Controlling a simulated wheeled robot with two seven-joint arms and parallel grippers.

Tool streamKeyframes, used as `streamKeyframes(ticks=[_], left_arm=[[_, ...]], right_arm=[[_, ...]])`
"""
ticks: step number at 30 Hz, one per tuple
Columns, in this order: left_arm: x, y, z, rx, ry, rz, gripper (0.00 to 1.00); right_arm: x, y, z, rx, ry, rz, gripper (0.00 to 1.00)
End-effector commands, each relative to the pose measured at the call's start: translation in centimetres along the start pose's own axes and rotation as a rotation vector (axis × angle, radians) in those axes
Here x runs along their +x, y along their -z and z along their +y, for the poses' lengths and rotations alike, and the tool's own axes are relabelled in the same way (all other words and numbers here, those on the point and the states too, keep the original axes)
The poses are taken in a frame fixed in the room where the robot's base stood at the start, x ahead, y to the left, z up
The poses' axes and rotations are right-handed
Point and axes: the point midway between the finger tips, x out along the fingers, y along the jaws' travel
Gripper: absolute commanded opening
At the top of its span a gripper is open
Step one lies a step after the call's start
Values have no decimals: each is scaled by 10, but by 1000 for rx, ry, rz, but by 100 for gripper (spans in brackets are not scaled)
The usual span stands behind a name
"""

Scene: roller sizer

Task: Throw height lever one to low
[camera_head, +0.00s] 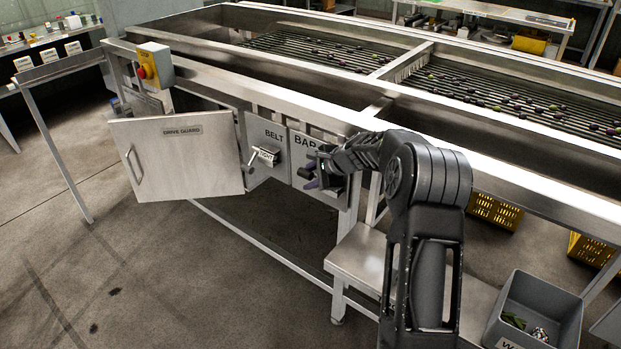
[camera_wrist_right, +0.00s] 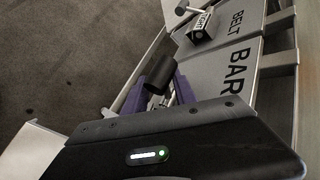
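My right gripper (camera_head: 318,178) is at this lever. In the right wrist view its purple fingers lie on both sides of the black grip, with a bit of metal shaft between them. I cannot tell whether the fingers press on it. No height marking or low mark is readable. My left gripper is not in view.
Beside it, the BELT panel (camera_head: 276,134) has a lever with a tag reading TIGHT (camera_head: 265,155). The drive guard door (camera_head: 178,165) hangs open at the left. A steel step (camera_head: 358,262) and a grey bin (camera_head: 535,310) are below. Round fruit lies on the rollers.

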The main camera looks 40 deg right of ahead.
Motion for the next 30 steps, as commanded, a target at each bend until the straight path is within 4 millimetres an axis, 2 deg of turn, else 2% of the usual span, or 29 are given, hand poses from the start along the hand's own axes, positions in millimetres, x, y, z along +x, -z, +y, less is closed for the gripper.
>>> streamKeyframes(ticks=[1,7,17,22,30], left_arm=[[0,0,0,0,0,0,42],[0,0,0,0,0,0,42],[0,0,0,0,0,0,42],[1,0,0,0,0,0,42],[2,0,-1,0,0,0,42]], right_arm=[[-1,-4,-3,-2,5,-5,35],[0,-2,-1,-1,2,-2,51],[-3,0,0,0,0,0,51],[-21,0,-1,0,1,0,51],[-64,-2,-1,0,2,-2,51]])
